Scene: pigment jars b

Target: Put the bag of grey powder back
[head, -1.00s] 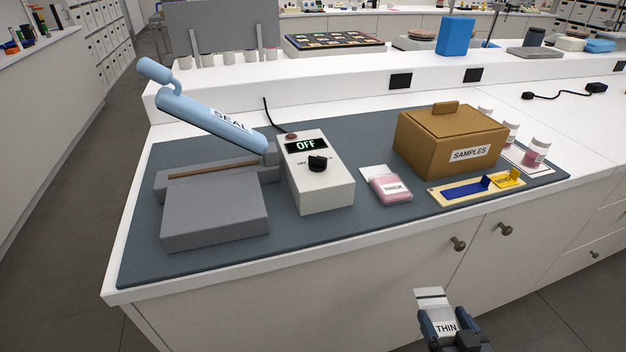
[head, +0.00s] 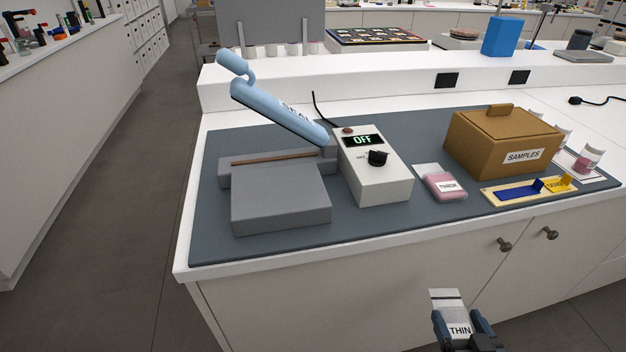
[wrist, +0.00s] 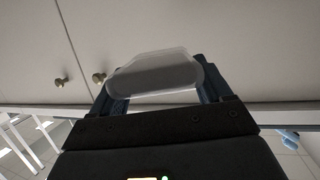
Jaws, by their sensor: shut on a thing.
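My gripper (head: 462,335) is at the bottom right of the head view, in front of the cabinet and below the bench top. It is shut on a small clear bag labelled THIN (head: 459,329), whose pale upper flap sticks up above the fingers. In the wrist view the bag (wrist: 155,75) shows between the two fingers, with grey content and a clear edge. A second bag (head: 445,185), with pink powder and a label, lies on the dark mat (head: 300,240), apart from my gripper.
A heat sealer (head: 280,200) with its blue arm raised stands on the mat. Cabinet knobs (head: 504,244) stick out.

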